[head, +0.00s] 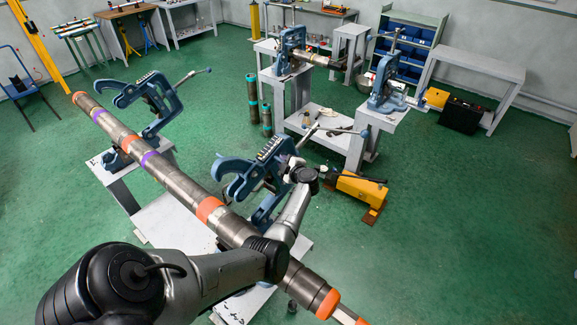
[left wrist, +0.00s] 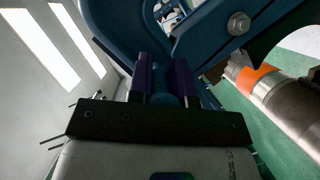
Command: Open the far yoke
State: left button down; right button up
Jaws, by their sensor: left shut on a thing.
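The far blue yoke (head: 157,97) is tilted over to the right, its screw handle (head: 192,76) pointing up and right and its hooked end open toward the pipe. The nearer blue yoke (head: 236,176) is tilted in a similar way. A long pipe (head: 168,176) with orange and purple bands runs diagonally along both vises. My left gripper (head: 292,168) is at the right side of the nearer yoke. In the left wrist view its dark fingers (left wrist: 165,78) are shut on a blue part (left wrist: 163,92) of that yoke. My right gripper is in neither view.
The pipe's banded end also shows in the left wrist view (left wrist: 275,92). Right of the vises are a yellow tool (head: 358,189) on the floor and a grey bench (head: 325,122). Another blue vise (head: 388,88) stands behind. Green floor is clear at the lower right.

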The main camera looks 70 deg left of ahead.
pick_arm(q)
jog(key=shift+w, duration=0.15)
dwell(0.3)
jog(key=c, duration=1.1)
grip_release()
jog(key=shift+o, duration=0.2)
jog(key=v, duration=1.3)
jog(key=shift+d+b, duration=0.35)
